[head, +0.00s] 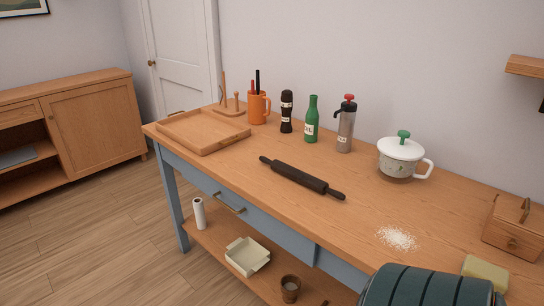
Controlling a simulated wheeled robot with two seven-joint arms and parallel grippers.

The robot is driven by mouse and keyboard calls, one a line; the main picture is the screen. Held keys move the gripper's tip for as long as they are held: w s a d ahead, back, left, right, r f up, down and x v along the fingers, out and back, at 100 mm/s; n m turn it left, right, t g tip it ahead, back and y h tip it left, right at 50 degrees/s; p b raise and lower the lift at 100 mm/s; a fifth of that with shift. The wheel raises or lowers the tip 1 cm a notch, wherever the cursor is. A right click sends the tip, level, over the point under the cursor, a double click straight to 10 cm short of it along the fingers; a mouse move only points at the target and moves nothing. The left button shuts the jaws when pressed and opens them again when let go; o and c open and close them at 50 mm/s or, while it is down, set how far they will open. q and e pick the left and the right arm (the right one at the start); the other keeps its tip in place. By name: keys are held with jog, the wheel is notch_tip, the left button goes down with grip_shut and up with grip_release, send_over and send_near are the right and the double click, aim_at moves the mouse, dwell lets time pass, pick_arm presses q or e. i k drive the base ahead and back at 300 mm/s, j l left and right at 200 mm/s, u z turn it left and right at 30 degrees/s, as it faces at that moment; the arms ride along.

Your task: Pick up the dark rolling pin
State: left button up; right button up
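The dark rolling pin (301,178) lies flat on the wooden worktop (250,165), near its middle. It lies at a slant, with one handle toward the back left and the other toward the front right. Its whole length shows and nothing covers it. Neither of my grippers shows in the head view.
Behind the pin stand a dark mill (286,112), green bottle (311,120), grey dispenser (346,128) and lidded white pot (401,157). A wooden tray (203,146) lies left. White powder (396,238) lies right. A ribbed teal object (428,286) fills the near right.

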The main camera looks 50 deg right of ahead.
aim_at(321, 187)
jog(key=i, duration=3.75)
jog(key=z, duration=5.15)
